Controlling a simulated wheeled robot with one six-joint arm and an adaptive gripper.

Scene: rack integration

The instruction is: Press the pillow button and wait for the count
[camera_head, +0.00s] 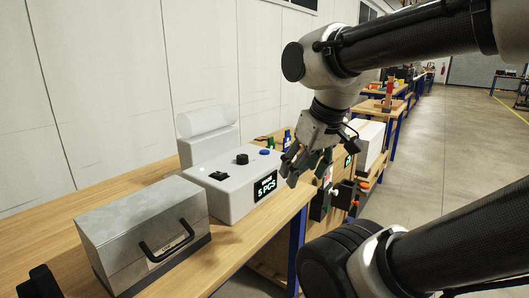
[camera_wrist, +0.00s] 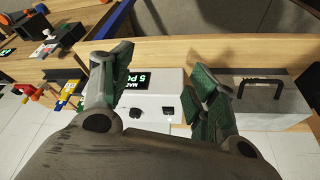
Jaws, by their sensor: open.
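A light grey machine (camera_head: 228,200) stands on the wooden bench with a clear roll (camera_head: 208,120) at its back. Its front display (camera_head: 266,186) reads "5 PCS". On top are a black switch (camera_head: 218,176), a black knob (camera_head: 242,158) and a blue button (camera_head: 264,152). My gripper (camera_head: 306,168) is open and empty, above and to the right of the machine. In the wrist view my gripper (camera_wrist: 160,75) has its fingers apart, with the display (camera_wrist: 131,81), knob (camera_wrist: 136,113) and switch (camera_wrist: 168,112) between them. The blue button is not visible there, probably hidden by the left finger.
A grey metal case (camera_head: 145,235) with a black handle stands left of the machine, near it. The bench (camera_head: 80,205) runs along the white wall. To the right are more equipment and a white box (camera_head: 368,142). The floor aisle (camera_head: 440,150) is open.

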